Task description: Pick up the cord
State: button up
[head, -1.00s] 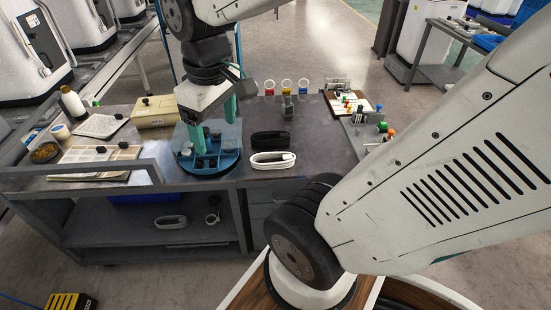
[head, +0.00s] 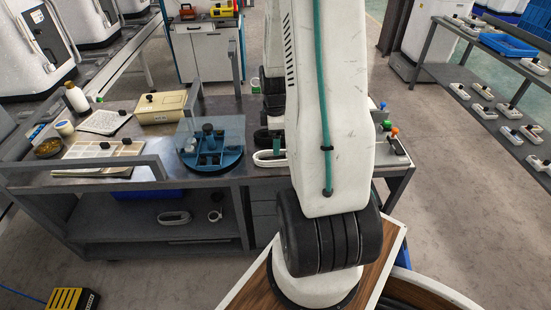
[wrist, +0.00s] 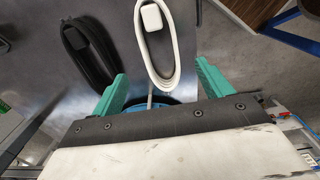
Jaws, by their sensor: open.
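Two coiled cords lie on the dark table. The white cord (head: 266,160) is at the near edge, partly hidden behind my arm; the black cord (head: 262,138) is just behind it, also partly hidden. In the wrist view the white cord (wrist: 172,66) is a long loop with a white block at its far end. Its near end lies between my open teal fingers. The black cord (wrist: 84,48) with its dark block lies left of the left finger. My gripper (wrist: 162,72) is open and empty; in the head view it is mostly hidden behind my arm.
A round blue tray (head: 222,166) with a clear cover stands left of the cords. A beige box (head: 162,107) and flat panels (head: 95,150) are further left. Another white coil (head: 174,217) lies on the lower shelf. Small coloured items (head: 388,130) stand right of my arm.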

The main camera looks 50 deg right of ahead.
aim_at(276, 158)
notch_tip(276, 158, down, 6)
jog(key=shift+s+f, duration=0.15)
jog(key=shift+f, duration=0.05)
jog(key=shift+c, duration=0.4)
jog(key=c, duration=1.1)
jog(key=shift+o, duration=0.2)
jog(key=shift+r, duration=0.1)
